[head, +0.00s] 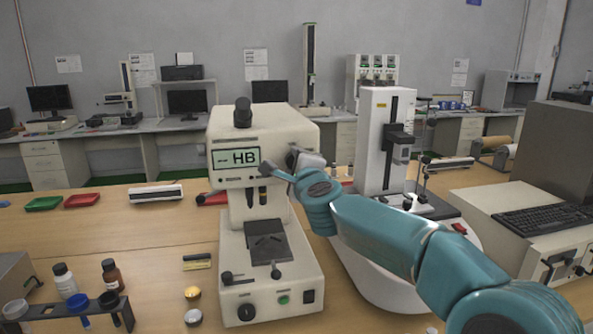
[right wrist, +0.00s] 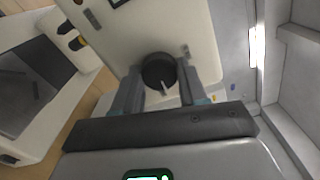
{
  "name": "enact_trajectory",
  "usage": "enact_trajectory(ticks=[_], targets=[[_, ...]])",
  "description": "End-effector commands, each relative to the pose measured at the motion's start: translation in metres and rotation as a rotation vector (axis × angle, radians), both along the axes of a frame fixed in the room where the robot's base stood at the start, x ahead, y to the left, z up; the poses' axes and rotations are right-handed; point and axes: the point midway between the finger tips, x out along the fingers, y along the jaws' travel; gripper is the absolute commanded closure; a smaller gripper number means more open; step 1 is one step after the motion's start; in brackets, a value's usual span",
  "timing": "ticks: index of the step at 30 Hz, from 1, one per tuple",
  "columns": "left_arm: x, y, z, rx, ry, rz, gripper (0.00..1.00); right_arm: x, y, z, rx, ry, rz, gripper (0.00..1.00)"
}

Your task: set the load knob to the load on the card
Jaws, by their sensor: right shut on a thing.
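A cream hardness tester (head: 262,130) with a lit display reading HB (head: 236,158) stands on the wooden bench. My right gripper (head: 298,165) is at the right side of its head. In the right wrist view, the round black load knob (right wrist: 158,70) with a pale pointer line sits on the tester's cream side panel (right wrist: 150,35). My right gripper's fingers (right wrist: 160,90) are shut on the knob, one on each side. I cannot make out a load card. My left gripper is not in view.
A white machine with a dark column (head: 385,140) stands right of the tester, behind my right arm. Red and green trays (head: 45,203) lie at the far left. Bench between is mostly clear.

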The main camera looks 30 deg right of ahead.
Motion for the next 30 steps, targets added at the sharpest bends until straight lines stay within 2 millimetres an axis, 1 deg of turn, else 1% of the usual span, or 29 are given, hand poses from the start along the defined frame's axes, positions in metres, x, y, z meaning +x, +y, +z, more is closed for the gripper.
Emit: enact_trajectory(ticks=[1, 6, 15, 21, 30], targets=[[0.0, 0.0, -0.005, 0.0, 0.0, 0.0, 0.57, 0.0, 0.001, -0.002, 0.042, -0.012, 0.002, 0.89], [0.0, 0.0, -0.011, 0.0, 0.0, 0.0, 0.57, 0.0, 0.0, -0.002, 0.179, -0.049, 0.001, 0.89], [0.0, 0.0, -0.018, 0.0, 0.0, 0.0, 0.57, 0.0, 0.0, -0.001, 0.356, -0.096, 0.001, 0.89], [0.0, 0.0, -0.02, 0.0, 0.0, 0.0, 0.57, 0.0, 0.0, 0.0, 0.418, -0.112, 0.001, 0.89], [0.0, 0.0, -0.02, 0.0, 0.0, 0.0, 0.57, 0.0, 0.0, 0.001, 0.444, -0.119, 0.001, 0.89]])
